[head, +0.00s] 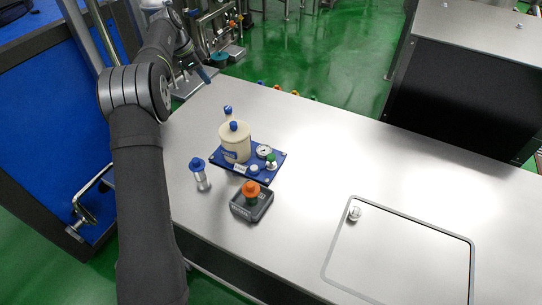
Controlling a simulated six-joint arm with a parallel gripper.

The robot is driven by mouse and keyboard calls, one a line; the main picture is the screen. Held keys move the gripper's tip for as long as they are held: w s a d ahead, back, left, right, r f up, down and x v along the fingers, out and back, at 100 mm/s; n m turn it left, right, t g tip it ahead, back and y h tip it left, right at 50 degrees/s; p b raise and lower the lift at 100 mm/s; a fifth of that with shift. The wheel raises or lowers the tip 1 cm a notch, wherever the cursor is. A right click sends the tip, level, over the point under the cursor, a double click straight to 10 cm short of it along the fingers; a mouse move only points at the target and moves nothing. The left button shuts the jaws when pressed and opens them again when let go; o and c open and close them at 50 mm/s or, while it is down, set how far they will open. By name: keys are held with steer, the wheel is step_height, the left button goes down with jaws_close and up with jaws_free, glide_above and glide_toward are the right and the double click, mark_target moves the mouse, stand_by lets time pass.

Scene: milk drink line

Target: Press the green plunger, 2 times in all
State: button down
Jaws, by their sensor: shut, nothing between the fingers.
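The green plunger (271,161) is a small green-topped button at the right end of a blue base plate (282,153) on the steel table. It stands upright; how far it is pressed is too small to tell. My gripper (205,75) is at the upper left of the head view, near the far left end of the table. It is shut and empty, well apart from the plunger.
A cream container (236,149) with a blue lid stands on the plate, beside a gauge (264,150). In front are a blue-topped metal cylinder (199,176) and a dark box (240,207) with an orange button (250,190).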

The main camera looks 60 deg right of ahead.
steer(key=s+f+t+y, duration=0.1)
steer(key=s+f+t, duration=0.1)
steer(key=s+f, duration=0.1)
steer(key=s+f+t+y, duration=0.1)
steer(key=s+f+t, duration=0.1)
steer(key=s+f, duration=0.1)
steer(key=s+a+f+t+y, duration=0.1)
steer(key=s+f, duration=0.2)
steer(key=s, duration=0.2)
steer(key=shift+s+n+t+y, duration=0.3)
steer(key=shift+s+n+t, duration=0.05)
steer(key=shift+n+t, duration=0.05)
steer(key=s+f+m+t, duration=0.1)
steer(key=s+f+t, duration=0.15)
steer(key=s, duration=0.35)
steer(key=m+t+h, duration=0.3)
steer(key=t+h, duration=0.1)
glide_above(274, 158)
steer(key=shift+f+g, duration=0.1)
steer(key=shift+g, duration=0.15)
steer(key=shift+y, duration=0.3)
steer(key=shift+f, duration=4.4)
steer(key=shift+f, duration=0.4)
